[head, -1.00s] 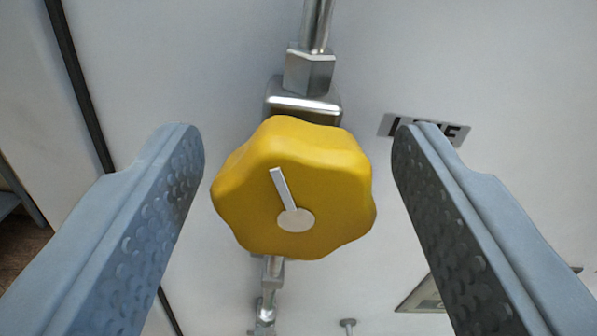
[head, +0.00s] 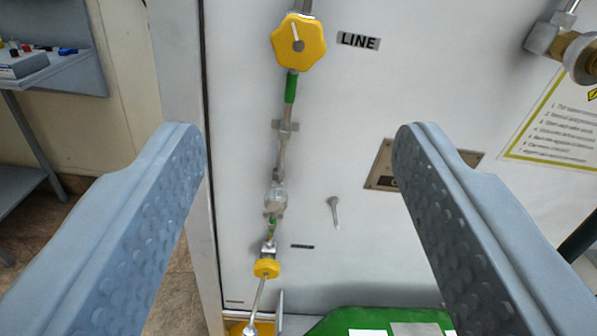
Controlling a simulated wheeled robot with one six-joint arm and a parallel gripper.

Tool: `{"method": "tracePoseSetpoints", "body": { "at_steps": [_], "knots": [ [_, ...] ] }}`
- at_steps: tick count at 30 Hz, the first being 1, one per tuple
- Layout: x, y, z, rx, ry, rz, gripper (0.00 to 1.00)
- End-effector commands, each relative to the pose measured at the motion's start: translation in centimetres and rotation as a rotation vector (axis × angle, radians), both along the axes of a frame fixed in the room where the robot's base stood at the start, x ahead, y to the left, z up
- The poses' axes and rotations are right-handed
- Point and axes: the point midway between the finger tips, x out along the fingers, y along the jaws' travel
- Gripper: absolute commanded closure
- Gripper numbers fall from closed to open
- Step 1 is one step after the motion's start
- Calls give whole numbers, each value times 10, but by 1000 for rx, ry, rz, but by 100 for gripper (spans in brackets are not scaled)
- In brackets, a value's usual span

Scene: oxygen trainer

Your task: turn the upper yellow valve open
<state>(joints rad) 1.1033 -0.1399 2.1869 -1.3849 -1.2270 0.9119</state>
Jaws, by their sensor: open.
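The upper yellow valve (head: 312,56) is a lobed knob on a metal pipe, at the top of the view beside a LINE label (head: 358,41). Its white pointer mark runs from the hub up and slightly left. My gripper (head: 300,145) is open and empty, with one finger at each side of the view. It stands back from the panel, and the upper valve shows above and between the fingertips, apart from them. A smaller lower yellow valve (head: 267,268) sits on the same pipe line near the bottom.
The white panel (head: 340,110) carries a thin pipe with a green band (head: 291,87), a small metal peg (head: 334,210) and a brass fitting (head: 582,55) at upper right. A green object (head: 350,318) is at the bottom. A grey shelf (head: 50,70) stands left.

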Motion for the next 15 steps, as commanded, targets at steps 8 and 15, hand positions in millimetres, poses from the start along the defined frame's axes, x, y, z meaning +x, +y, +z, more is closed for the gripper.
{"method": "tracePoseSetpoints", "body": {
  "at_steps": [8, 15],
  "knots": [
    [-6, 0, 0, 0, 0, 0, 43],
    [-9, -1, 0, 0, 0, -1, 43]
  ]
}}
